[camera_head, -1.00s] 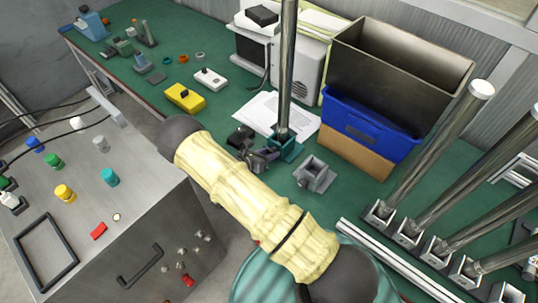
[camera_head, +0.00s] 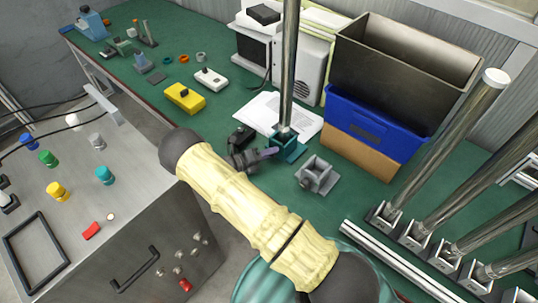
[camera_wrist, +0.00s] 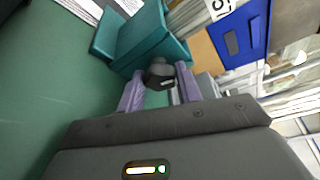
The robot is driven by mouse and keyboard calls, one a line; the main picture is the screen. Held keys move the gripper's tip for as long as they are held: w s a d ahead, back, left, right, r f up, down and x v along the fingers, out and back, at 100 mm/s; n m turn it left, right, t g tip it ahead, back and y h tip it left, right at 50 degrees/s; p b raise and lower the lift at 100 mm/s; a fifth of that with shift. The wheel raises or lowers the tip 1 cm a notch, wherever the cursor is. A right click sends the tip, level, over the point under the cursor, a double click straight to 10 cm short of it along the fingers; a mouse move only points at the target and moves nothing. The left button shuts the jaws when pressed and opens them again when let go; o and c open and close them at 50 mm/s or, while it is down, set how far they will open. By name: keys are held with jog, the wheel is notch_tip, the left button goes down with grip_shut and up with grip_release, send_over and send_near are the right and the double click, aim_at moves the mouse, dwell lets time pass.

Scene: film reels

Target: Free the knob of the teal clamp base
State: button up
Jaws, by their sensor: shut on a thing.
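The teal clamp base (camera_head: 291,149) stands on the green bench with an upright metal post (camera_head: 289,70) in it. In the wrist view the teal base (camera_wrist: 145,35) fills the upper middle, and its dark knob (camera_wrist: 160,72) sticks out toward me. My gripper (camera_head: 273,152) is at the near left side of the base. In the wrist view its two lavender fingers (camera_wrist: 160,82) stand on either side of the knob, shut on it. The inner contact faces and the knob's stem are mostly hidden.
A grey clamp base (camera_head: 318,175) without a post stands close to the right. A blue bin (camera_head: 372,128) is behind it. Several posts in bases (camera_head: 415,235) line the right. White papers (camera_head: 262,108) lie behind the teal base. A metal control box (camera_head: 130,215) stands at left.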

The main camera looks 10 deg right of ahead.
jog(key=shift+w, duration=0.1)
dwell(0.3)
jog(key=o, duration=1)
jog(key=shift+a, duration=0.1)
jog(key=shift+r, duration=0.1)
jog(key=shift+r, duration=0.35)
notch_tip(320, 180, up, 9)
jog(key=shift+b, duration=0.35)
